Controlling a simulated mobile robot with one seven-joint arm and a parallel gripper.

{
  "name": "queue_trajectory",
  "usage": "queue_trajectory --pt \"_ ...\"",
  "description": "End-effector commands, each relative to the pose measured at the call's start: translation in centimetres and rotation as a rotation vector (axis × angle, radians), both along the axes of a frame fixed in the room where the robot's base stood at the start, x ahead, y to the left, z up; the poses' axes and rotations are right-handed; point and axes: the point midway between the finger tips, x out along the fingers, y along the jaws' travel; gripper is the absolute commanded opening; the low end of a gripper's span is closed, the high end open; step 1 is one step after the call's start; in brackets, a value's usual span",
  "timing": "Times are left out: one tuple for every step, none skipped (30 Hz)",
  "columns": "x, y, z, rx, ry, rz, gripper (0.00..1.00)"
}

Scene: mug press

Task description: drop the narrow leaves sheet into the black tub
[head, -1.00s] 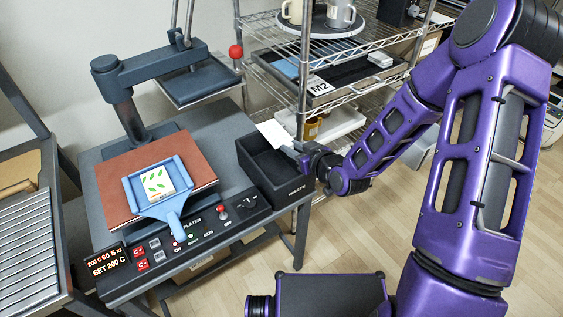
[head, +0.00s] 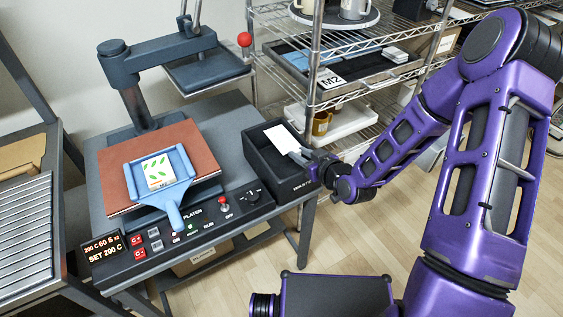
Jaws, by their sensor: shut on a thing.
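A plain white sheet (head: 281,140) is held by my gripper (head: 296,153), which is shut on its near end. The sheet is over the black tub (head: 272,183), tilted, and no leaf print shows on the face I see. The tub is open on top and carries a label on its front; the sheet and my gripper hide part of its inside. A white piece with green leaves (head: 157,170) lies on a blue holder (head: 174,213) on the press's reddish-brown pad (head: 118,182).
The press's upper plate (head: 205,75) is swung up and aside behind the pad. A wire rack (head: 318,50) with mugs and an M2 bin stands close behind the tub. A control panel (head: 190,228) runs along the press's front edge.

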Motion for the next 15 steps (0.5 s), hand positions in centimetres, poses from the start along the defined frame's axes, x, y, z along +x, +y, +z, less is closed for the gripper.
queue_trajectory --pt "0.02 -0.01 -0.35 0.000 0.000 0.000 0.00" --pt "0.01 -0.02 -0.39 0.000 0.000 0.000 0.00" --pt "0.03 -0.02 -0.39 0.000 0.000 0.000 0.00" --pt "0.02 -0.02 -0.38 0.000 0.000 0.000 0.00" --pt "0.02 -0.02 -0.35 0.000 -0.001 -0.001 0.00" --pt "0.02 -0.02 -0.33 0.000 0.000 -0.001 0.00" --pt "0.02 -0.02 -0.33 0.000 -0.001 -0.001 0.00" --pt "0.02 -0.02 -0.32 0.000 -0.001 -0.001 0.00" --pt "0.02 -0.02 -0.32 0.000 -0.001 -0.001 0.32" --pt "0.02 -0.02 -0.32 0.000 0.000 -0.001 0.37" --pt "0.02 -0.02 -0.32 0.000 -0.001 -0.001 0.43" --pt "0.02 -0.02 -0.32 0.000 0.000 -0.001 0.50" --pt "0.02 -0.02 -0.32 0.000 -0.001 -0.001 0.55" --pt "0.02 -0.02 -0.32 0.000 -0.001 -0.001 0.61" --pt "0.02 -0.02 -0.32 0.000 -0.001 -0.001 0.65"
